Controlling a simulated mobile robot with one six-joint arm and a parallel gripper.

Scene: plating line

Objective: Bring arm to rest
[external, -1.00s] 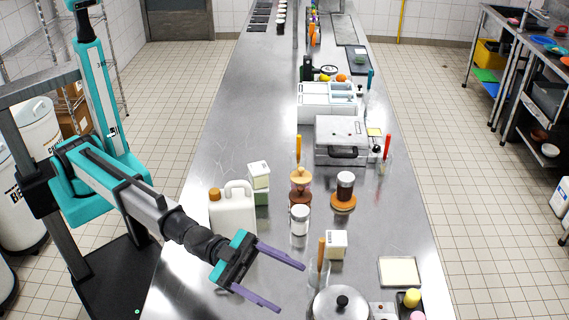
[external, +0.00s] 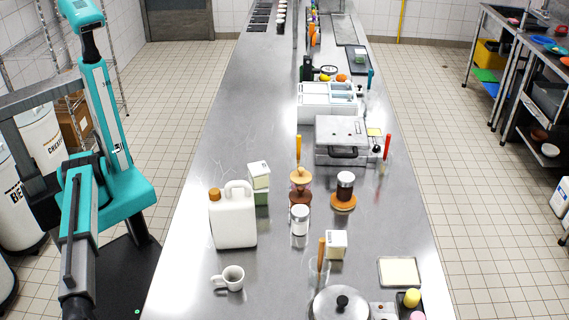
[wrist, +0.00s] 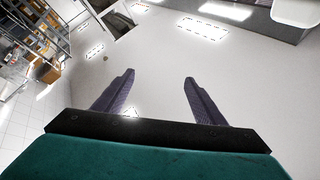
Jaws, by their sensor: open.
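My gripper shows in the wrist view (wrist: 158,85), with its two purple fingers apart and nothing between them. In the external view my arm is folded back at the left, beside the steel counter (external: 225,130), and the gripper is out of the frame below. A white mug (external: 233,277) stands upright on the counter's near left part. A white jug (external: 233,222) with an orange cap stands just behind it. Neither is touched by my arm.
A lidded pot (external: 341,303), a glass with a wooden-handled tool (external: 319,268) and a small carton (external: 336,244) stand at the near right of the counter. A jar (external: 300,220) and a press (external: 340,138) stand farther back. The counter's left strip is clear.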

